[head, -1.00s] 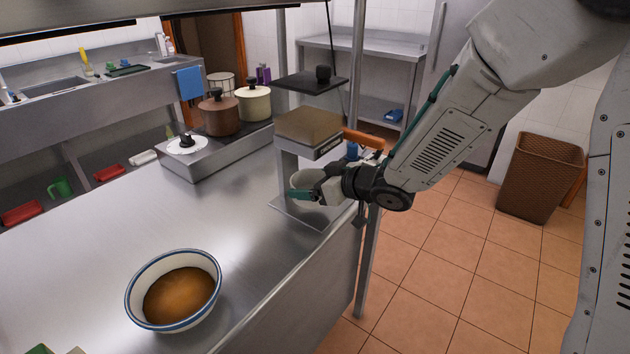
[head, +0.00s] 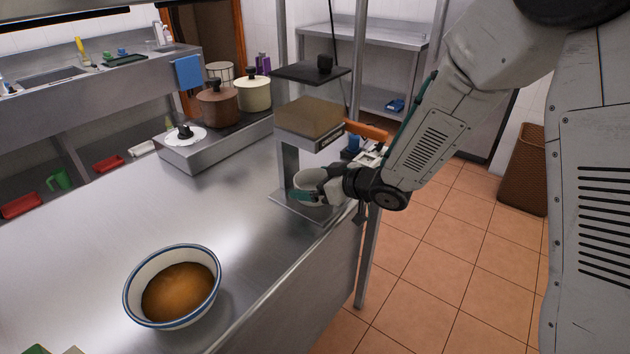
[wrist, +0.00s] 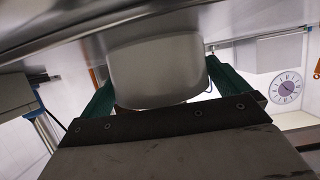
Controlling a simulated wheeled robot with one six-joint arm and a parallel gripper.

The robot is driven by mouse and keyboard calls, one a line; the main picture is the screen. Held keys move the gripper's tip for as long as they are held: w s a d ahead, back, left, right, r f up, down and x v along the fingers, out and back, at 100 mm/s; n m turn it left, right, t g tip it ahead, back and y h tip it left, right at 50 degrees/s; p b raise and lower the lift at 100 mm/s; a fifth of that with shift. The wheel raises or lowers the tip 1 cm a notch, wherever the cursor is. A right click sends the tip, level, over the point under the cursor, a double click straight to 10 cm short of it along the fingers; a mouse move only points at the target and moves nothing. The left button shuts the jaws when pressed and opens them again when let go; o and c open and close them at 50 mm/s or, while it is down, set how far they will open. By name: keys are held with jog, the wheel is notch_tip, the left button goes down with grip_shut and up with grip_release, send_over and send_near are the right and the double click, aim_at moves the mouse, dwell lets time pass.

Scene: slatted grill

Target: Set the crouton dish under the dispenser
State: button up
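The crouton dish, a pale grey cup (head: 307,180), is at the dispenser (head: 309,118), below its brown-topped head and over its flat metal base plate (head: 290,208). My gripper (head: 316,189) reaches in from the right with its green fingers on either side of the dish. In the wrist view the dish (wrist: 160,70) sits between the two green fingers of the gripper (wrist: 165,78), which appear shut on it. The dish looks upright and low over the plate; whether its bottom touches is hard to tell. Its contents are hidden.
A blue-rimmed bowl of brown contents (head: 178,290) stands at the counter's front. A brown pot (head: 218,107) and a cream pot (head: 253,92) stand on the cooktop behind. A metal post (head: 368,260) is right of the dispenser. The middle of the counter is clear.

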jog(key=shift+r, duration=0.15)
jog(key=shift+s+d+r, duration=0.2)
jog(key=shift+d, duration=0.1)
jog(key=v, duration=1.1)
jog(key=d+r+m+t+h, duration=0.1)
jog(key=d+r+m+h, duration=0.1)
jog(key=d+r+h, duration=0.3)
jog(key=d+r+m+t+h, duration=0.1)
jog(key=d+m+h, duration=0.15)
jog(key=d, duration=0.45)
jog(key=s+d+r+m+g+h, duration=0.2)
jog(key=s+d+m+h, duration=0.1)
jog(key=s+d+h, duration=0.25)
jog(key=s+r+m+g+y, duration=0.2)
jog(key=s+g, duration=0.5)
jog(key=s, duration=1.6)
jog(key=shift+a+r+m, duration=0.2)
jog(key=shift+a+m, duration=0.25)
